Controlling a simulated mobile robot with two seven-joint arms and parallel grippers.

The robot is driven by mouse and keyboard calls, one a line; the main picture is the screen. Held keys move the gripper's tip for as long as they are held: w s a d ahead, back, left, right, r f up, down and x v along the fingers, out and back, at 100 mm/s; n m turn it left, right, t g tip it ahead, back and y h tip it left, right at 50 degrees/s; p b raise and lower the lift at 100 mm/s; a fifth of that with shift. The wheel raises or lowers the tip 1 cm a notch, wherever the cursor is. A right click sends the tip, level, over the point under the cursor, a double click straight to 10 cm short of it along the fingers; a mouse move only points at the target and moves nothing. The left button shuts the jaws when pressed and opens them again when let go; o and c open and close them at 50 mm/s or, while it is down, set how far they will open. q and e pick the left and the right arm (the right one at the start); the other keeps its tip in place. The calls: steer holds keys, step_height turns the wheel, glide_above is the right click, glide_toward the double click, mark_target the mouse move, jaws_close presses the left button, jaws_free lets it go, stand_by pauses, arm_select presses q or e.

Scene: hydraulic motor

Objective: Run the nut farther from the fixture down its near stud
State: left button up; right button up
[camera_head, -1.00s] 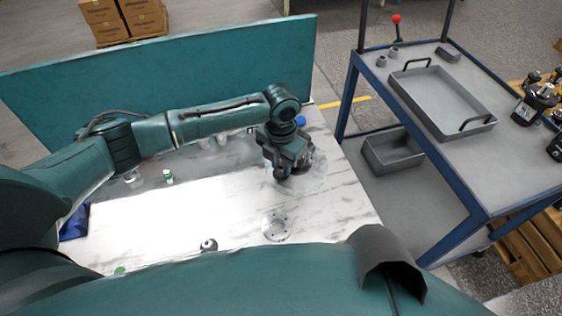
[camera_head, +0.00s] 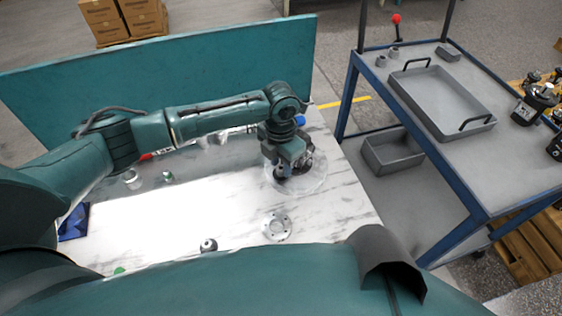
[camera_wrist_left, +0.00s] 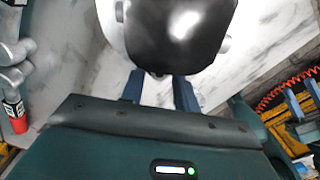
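My left gripper (camera_head: 284,170) points down over a round pale fixture (camera_head: 313,184) on the marble table. In the left wrist view a large dark rounded body (camera_wrist_left: 170,30), which looks like the motor, fills the top middle. The two blue fingers of my left gripper (camera_wrist_left: 160,88) stand apart, with pale tabletop showing between them. Their tips are hidden behind the dark body, so I cannot see whether they grip anything. I cannot make out the nuts or studs in either view. My right gripper is not in view.
A flat flange with holes (camera_head: 277,226) and a small dark-topped part (camera_head: 208,245) lie nearer me. A teal panel (camera_head: 180,72) closes the back. A cart (camera_head: 420,150) stands at the right.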

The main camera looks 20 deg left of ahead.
arm_select(q)
steer(key=shift+r, duration=1.55)
steer(key=o, duration=0.6)
steer(key=shift+c, duration=0.2)
steer(key=shift+r, duration=0.1)
steer(key=shift+r, duration=2.95)
steer(key=shift+r, duration=0.1)
